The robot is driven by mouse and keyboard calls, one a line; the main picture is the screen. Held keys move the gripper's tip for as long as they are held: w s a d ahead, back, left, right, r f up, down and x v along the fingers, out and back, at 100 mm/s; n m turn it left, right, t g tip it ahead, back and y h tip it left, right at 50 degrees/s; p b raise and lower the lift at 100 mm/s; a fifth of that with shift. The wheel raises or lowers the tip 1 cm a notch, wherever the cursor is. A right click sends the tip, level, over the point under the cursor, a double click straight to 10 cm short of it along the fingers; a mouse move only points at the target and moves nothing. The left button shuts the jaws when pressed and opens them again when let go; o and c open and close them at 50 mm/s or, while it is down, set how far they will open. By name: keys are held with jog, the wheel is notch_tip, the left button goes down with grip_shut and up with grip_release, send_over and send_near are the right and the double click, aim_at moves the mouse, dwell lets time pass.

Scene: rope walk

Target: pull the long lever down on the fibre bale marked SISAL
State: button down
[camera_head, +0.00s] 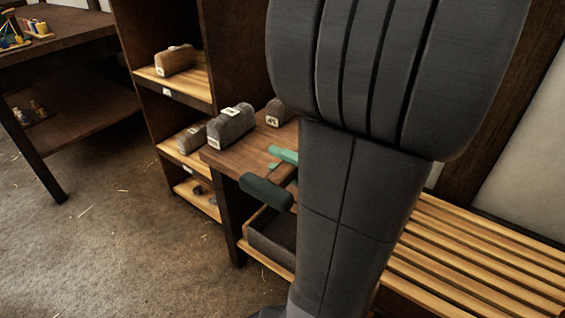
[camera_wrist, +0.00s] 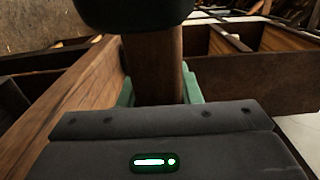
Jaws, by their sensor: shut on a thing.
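My gripper (camera_wrist: 158,90), with teal fingers, is shut on a brown wooden bar in the wrist view (camera_wrist: 152,62). A dark rounded grip (camera_wrist: 135,10) crosses the bar's far end at the top of that view. In the head view a dark green rounded grip (camera_head: 267,193) sticks out at the table's front edge, just below the teal fingers (camera_head: 284,155); it looks like the same grip. My arm hides the rest of the bar and what it joins. A grey bale (camera_head: 232,124) and a brown bale (camera_head: 277,112) lie on the table; their labels are too small to read.
The wooden table (camera_head: 258,150) has an open dark tray (camera_head: 272,240) under it. A shelf unit (camera_head: 205,95) to the left holds more labelled bales, one on an upper shelf (camera_head: 175,60). A slatted bench (camera_head: 470,260) stands at right. The floor at left is clear.

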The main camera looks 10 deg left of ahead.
jog(key=shift+s+f+b, duration=0.15)
jog(key=shift+f+b, duration=0.15)
jog(key=shift+f, duration=0.35)
jog(key=c, duration=1)
grip_release()
jog(key=shift+c, duration=0.2)
jog(key=shift+r, duration=0.1)
jog(key=shift+r, duration=0.1)
jog(key=shift+s+d, duration=0.1)
jog(key=shift+d, duration=0.45)
jog(key=p+v, duration=0.2)
jog(key=v, duration=1)
jog(key=shift+d, duration=0.3)
jog(key=shift+s, duration=0.1)
